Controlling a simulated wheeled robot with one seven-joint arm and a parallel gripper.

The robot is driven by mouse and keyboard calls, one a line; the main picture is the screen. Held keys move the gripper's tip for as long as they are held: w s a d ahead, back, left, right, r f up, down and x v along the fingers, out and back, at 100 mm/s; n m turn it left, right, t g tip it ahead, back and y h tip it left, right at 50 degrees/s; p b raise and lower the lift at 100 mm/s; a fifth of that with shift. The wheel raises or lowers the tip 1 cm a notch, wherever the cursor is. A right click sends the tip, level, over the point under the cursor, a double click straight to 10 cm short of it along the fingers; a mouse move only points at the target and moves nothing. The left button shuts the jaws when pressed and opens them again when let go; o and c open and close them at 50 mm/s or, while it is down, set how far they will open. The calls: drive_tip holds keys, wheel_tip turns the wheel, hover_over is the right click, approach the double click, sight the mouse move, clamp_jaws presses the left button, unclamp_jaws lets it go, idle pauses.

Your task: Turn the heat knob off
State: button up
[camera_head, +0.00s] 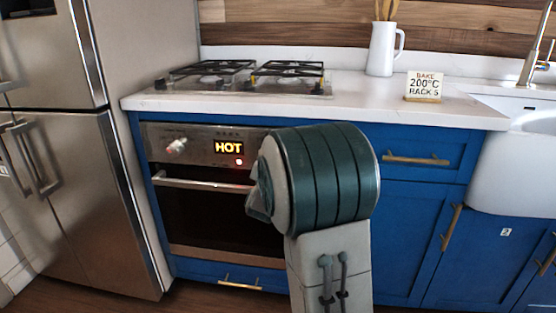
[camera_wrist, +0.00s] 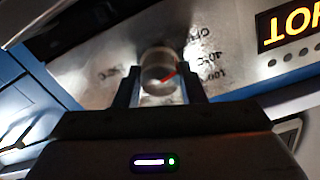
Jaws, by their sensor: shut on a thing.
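Printed marks surround the knob, including one that reads like OFF and some numbers, upside down there. The oven display (camera_head: 229,147) reads HOT, with a small lit light (camera_head: 239,161) below it. In the head view my arm hides the right part of the oven and my gripper's fingers.
The oven door handle (camera_head: 200,184) runs below the panel. A gas hob (camera_head: 245,78) is on the white counter (camera_head: 350,105) above. A steel fridge (camera_head: 75,180) stands close on the left. A sign (camera_head: 424,87) reads BAKE 200°C RACK 5, beside a white jug (camera_head: 382,50).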

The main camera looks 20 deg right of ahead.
idle(0.5)
drive_tip(key=o, duration=1)
drive_tip(key=p+v, duration=0.3)
drive_tip(key=v, duration=1)
drive_tip(key=shift+s+a, duration=0.25)
drive_tip(key=shift+a, duration=0.05)
drive_tip(key=shift+r, duration=0.1)
drive_tip(key=s+a+r+n+g+y+p, duration=0.3)
drive_tip(key=a+r+n+y+p, duration=0.3)
drive_tip(key=a+r+y+p, duration=0.6)
drive_tip(key=s+r+n+g+p, duration=0.1)
drive_tip(key=s+r+g+p, duration=0.2)
drive_tip(key=s+p, duration=0.3)
drive_tip(key=s+d+r+n+g+h+p, duration=0.1)
drive_tip(key=s+r+n+g+p, duration=0.1)
drive_tip(key=s+r+p, duration=0.4)
drive_tip(key=s+r+n+g+h+p, duration=0.1)
drive_tip(key=s+r+g+p, duration=0.3)
drive_tip(key=s+p, duration=0.3)
drive_tip(key=shift+d+r+p, duration=0.25)
drive_tip(key=shift+d+p, duration=0.05)
drive_tip(key=shift+p, duration=0.1)
